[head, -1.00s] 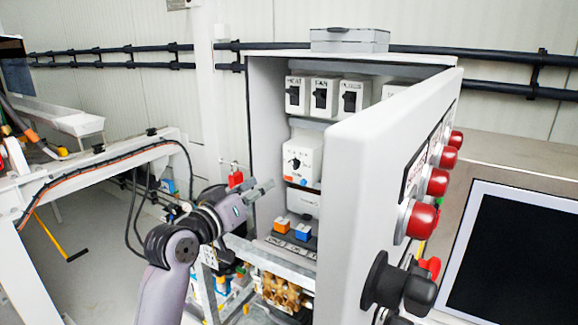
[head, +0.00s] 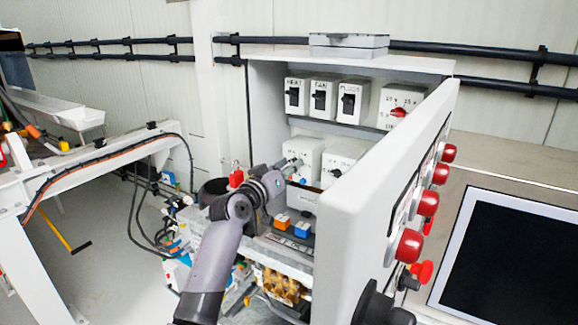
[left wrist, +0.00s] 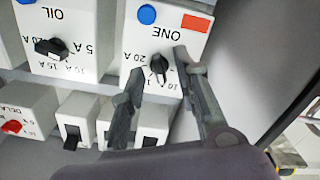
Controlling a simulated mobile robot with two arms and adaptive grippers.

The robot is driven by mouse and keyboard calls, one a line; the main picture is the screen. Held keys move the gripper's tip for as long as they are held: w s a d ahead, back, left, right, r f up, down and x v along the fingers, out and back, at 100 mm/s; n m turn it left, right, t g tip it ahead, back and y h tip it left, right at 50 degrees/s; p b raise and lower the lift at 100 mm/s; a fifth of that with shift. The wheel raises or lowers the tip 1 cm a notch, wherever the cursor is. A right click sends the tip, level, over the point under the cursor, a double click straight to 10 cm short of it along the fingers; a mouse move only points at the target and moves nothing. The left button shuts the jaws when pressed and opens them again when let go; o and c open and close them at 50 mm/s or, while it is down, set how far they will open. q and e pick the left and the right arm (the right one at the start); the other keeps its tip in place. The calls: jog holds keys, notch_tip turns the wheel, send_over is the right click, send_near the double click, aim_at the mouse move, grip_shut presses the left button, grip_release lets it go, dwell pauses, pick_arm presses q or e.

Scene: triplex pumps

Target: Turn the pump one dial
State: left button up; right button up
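The pump one dial (left wrist: 159,67) is a small black knob on a white box marked ONE (left wrist: 150,30), upside down in the left wrist view. The box (head: 312,152) also shows in the head view, inside the open cabinet on the left; its dial is hidden there by my gripper. My left gripper (head: 294,166) reaches in at the box's front. In the left wrist view its dark fingers (left wrist: 160,62) are apart, one on each side of the dial. I cannot tell whether they touch it. My right gripper is not in view.
The OIL box (left wrist: 55,40) with its own black dial is beside the ONE box. Switches marked HEAT (head: 297,94), FAN and PLUGS are above. The cabinet door (head: 385,190), with red buttons, stands open at the right. Orange and blue blocks (head: 293,224) lie below.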

pick_arm(q)
grip_shut()
dwell(0.4)
